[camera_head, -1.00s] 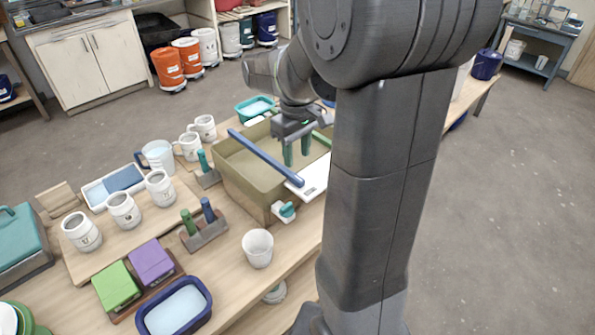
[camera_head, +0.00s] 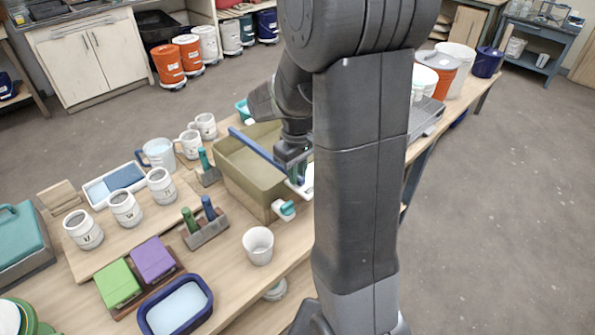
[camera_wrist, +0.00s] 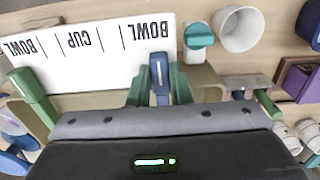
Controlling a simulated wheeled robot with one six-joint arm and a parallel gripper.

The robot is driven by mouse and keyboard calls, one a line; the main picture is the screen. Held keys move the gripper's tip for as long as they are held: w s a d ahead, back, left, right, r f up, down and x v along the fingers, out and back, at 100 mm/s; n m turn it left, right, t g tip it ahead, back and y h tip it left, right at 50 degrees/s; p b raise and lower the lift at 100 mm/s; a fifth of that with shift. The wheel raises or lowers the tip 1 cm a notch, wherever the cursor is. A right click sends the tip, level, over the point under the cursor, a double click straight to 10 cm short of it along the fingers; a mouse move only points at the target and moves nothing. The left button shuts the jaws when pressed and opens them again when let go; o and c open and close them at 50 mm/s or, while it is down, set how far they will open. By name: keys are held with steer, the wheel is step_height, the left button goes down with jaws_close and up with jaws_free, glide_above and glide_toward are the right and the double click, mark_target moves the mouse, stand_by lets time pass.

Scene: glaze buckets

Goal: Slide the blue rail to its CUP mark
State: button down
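The blue rail (camera_head: 256,146) lies across the top of the olive basin (camera_head: 232,183). Its near end (camera_wrist: 160,72) shows in the wrist view, beside the upside-down BOWL mark at the right of the white scale card (camera_wrist: 90,62). The CUP mark (camera_wrist: 79,41) is left of the rail there, near the card's middle. My gripper (camera_wrist: 160,84) is down at the rail's near end, with one green finger on each side. The fingertips look close to the rail, but I cannot tell whether they press on it. A green rail (camera_wrist: 32,95) is at the card's left.
A teal-knobbed clamp (camera_wrist: 198,36) sits at the basin's near corner, beside a white cup (camera_wrist: 238,28). A holder with green and blue handles (camera_head: 204,225) stands left of the basin. Several mugs (camera_head: 125,208) stand on a board farther left.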

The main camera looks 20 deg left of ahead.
steer(key=shift+w+d, duration=0.4)
steer(key=shift+w, duration=0.55)
steer(key=shift+w+d, duration=0.4)
steer(key=shift+w, duration=0.6)
steer(key=shift+w+d, duration=0.4)
steer(key=shift+w, duration=0.55)
steer(key=c, duration=1.3)
jaws_free()
step_height(320, 180, up, 14)
steer(key=shift+f+b, duration=0.1)
steer(key=shift+b, duration=0.35)
step_height(320, 180, down, 14)
steer(key=shift+s+r+p, duration=0.1)
steer(key=shift+p, duration=0.45)
steer(key=shift+s+a, duration=0.15)
steer(key=shift+s, duration=0.15)
